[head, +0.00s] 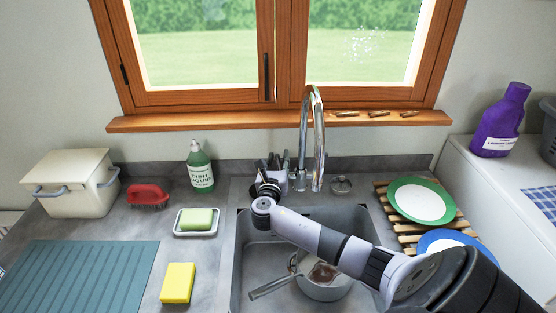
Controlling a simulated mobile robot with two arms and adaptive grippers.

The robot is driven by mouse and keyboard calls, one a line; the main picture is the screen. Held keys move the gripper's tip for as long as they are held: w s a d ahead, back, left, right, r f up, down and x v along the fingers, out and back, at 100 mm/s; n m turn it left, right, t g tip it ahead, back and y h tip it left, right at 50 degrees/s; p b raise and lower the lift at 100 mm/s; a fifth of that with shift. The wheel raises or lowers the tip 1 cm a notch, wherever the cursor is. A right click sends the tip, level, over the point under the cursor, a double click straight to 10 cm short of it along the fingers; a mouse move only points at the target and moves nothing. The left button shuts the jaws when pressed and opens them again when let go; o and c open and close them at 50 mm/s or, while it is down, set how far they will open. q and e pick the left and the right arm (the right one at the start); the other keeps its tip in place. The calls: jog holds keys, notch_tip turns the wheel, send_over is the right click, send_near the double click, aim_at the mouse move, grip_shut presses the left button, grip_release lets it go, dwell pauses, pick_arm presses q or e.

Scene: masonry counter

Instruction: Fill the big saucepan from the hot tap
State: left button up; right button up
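A silver saucepan (325,291) sits in the sink, its handle pointing to the lower left. My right forearm covers part of it; a brownish patch shows inside, and I cannot tell what it is. The chrome tap (319,135) arches up behind the sink, with no water stream visible. My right gripper (268,187) is at the back left of the sink, left of the tap's base. It is small and partly hidden by my wrist, so I cannot tell whether it is open or touches a tap handle. My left gripper is out of view.
Dish liquid (200,167), a soap dish (196,232), a yellow sponge (178,283) and a red brush (148,196) stand left of the sink (237,258). A wooden rack (394,211) with plates is at the right. A window sill (200,121) runs behind.

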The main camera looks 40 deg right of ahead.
jog(key=shift+c, duration=0.2)
grip_shut()
dwell(0.7)
